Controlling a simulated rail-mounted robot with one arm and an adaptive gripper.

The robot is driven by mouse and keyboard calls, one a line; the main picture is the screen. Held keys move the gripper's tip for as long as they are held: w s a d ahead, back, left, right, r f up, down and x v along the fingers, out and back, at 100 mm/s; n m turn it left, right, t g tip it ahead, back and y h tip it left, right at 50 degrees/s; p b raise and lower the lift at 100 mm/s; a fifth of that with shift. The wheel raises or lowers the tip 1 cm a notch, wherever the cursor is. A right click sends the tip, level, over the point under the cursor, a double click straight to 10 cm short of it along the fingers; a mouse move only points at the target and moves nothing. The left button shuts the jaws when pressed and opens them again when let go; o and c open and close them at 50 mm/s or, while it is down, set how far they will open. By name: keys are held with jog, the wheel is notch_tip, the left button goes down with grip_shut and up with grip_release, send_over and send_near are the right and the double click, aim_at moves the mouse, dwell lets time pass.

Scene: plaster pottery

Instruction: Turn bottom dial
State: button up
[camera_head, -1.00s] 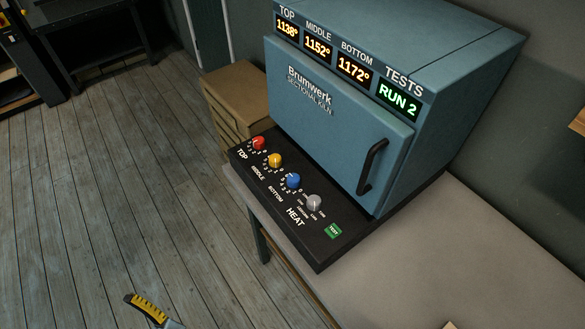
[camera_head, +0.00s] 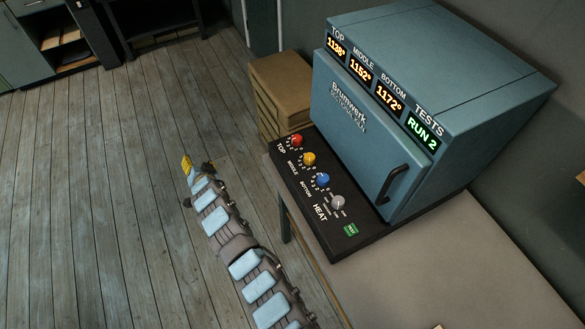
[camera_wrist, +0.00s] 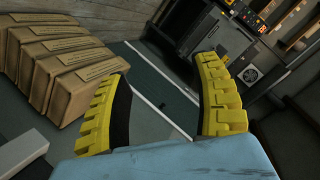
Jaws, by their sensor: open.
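The bottom dial is a blue knob (camera_head: 322,180) labelled BOTTOM on the kiln's black control panel (camera_head: 335,228). Along the same slanted row are a red TOP dial (camera_head: 296,141), a yellow MIDDLE dial (camera_head: 309,159) and a grey HEAT dial (camera_head: 338,202). My gripper (camera_head: 187,164) is to the left of the panel, over the floor, well apart from the dials. In the wrist view my gripper (camera_wrist: 163,72) has its two yellow fingers spread with nothing between them. I cannot make out the blue dial in the wrist view.
The blue-grey kiln (camera_head: 470,75) displays 1138°, 1152°, 1172° and RUN 2. A green TEST button (camera_head: 350,230) is at the panel's near end. The kiln stands on a light table (camera_head: 450,270). Brown boxes (camera_head: 285,85) stand behind the panel. The floor at left is open.

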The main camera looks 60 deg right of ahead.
jog(key=s+d+r+m+g+h+p, duration=0.1)
jog(key=s+d+r+m+g+p, duration=0.3)
jog(key=d, duration=0.6)
notch_tip(320, 180, up, 14)
jog(key=m+g+y+p, duration=0.6)
jog(key=m+g, duration=0.6)
jog(key=m, duration=0.3)
send_over(323, 177)
jog(key=w+a, duration=0.2)
jog(key=w, duration=0.4)
jog(key=p+x, duration=0.1)
jog(key=x, duration=1.6)
jog(key=shift+p, duration=0.4)
grip_shut()
